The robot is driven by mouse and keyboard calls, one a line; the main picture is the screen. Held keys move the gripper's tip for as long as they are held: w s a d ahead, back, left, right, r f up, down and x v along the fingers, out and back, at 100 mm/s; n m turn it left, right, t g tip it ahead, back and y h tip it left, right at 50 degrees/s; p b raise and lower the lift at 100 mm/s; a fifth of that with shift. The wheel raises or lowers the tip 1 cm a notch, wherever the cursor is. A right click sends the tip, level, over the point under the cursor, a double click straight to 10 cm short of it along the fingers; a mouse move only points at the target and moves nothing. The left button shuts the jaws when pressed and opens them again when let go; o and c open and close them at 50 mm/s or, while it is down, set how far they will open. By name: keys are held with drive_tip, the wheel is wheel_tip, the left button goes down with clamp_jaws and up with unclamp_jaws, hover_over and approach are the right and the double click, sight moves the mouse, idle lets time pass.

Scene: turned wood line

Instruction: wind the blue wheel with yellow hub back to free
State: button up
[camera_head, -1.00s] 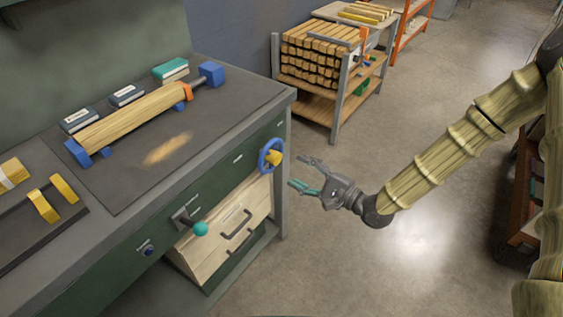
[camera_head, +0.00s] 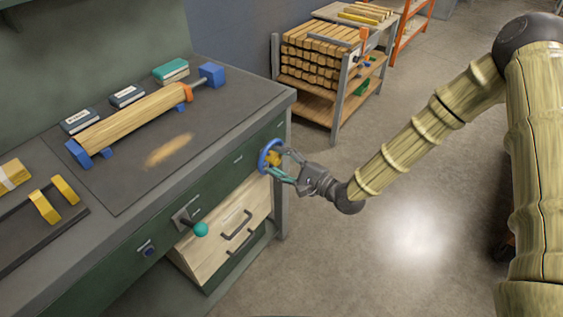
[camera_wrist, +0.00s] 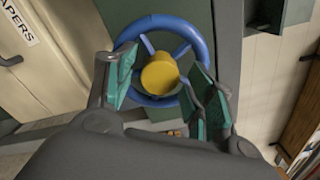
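The blue wheel (camera_head: 262,154) with its yellow hub (camera_head: 275,159) is mounted on the green front of the bench, near its right corner. In the wrist view the blue wheel (camera_wrist: 203,39) shows its spokes, and the yellow hub (camera_wrist: 160,75) sits between my fingers. My gripper (camera_head: 281,164) is at the wheel with its teal finger pads spread to either side of the hub. In the wrist view my gripper (camera_wrist: 160,88) is open, with visible gaps between the pads and the hub. The lower part of the wheel is partly hidden by my fingers.
A lever with a teal knob (camera_head: 201,229) sticks out left of the wheel. A wooden drawer unit (camera_head: 225,222) stands below. The bench top (camera_head: 215,125) carries a wooden spindle (camera_head: 135,115).

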drive_tip(key=c, duration=0.7)
drive_tip(key=shift+c, duration=0.2)
